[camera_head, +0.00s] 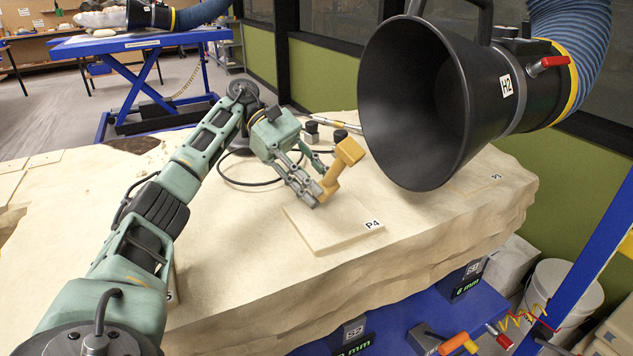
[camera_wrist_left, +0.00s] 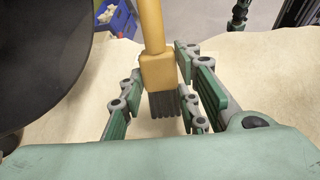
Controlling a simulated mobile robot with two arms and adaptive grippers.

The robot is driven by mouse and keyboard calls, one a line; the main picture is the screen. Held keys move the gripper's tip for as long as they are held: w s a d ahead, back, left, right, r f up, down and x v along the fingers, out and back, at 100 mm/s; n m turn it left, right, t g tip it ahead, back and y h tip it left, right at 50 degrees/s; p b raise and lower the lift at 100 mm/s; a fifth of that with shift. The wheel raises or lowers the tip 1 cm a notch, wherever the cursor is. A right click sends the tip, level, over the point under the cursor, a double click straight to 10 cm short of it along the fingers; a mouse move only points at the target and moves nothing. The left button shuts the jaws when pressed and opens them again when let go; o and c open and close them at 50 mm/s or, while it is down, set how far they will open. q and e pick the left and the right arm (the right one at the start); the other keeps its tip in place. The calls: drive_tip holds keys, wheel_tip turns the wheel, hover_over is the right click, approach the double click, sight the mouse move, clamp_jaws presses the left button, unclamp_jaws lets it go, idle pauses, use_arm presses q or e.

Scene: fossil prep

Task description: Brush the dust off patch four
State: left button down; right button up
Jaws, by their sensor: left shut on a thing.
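Patch four (camera_head: 335,222) is a pale raised square labelled P4 on top of the large stone block (camera_head: 230,270). Its surface looks as pale as the stone, so I cannot tell dust from stone. My left gripper (camera_head: 310,187) is shut on a yellow brush (camera_head: 343,165), tilted over the far edge of the patch. In the left wrist view the brush (camera_wrist_left: 160,70) sits between the fingers, its dark bristles (camera_wrist_left: 164,105) above pale stone. I cannot tell whether the bristles touch the patch. My right gripper is not in view.
A big black extraction hood (camera_head: 420,105) labelled H2, on a blue hose (camera_head: 575,40), hangs close to the right of the brush. A pen-like tool (camera_head: 335,122) and small black blocks lie behind the gripper.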

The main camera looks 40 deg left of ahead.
use_arm(q)
wheel_tip(320, 180, up, 4)
drive_tip(key=shift+f+p, duration=0.1)
drive_tip(key=shift+p, duration=0.95)
drive_tip(key=shift+r+p, duration=0.55)
drive_tip(key=shift+r, duration=0.35)
drive_tip(key=shift+r, duration=0.1)
wheel_tip(320, 180, up, 3)
drive_tip(key=shift+f+p, duration=0.1)
drive_tip(key=shift+p, duration=1)
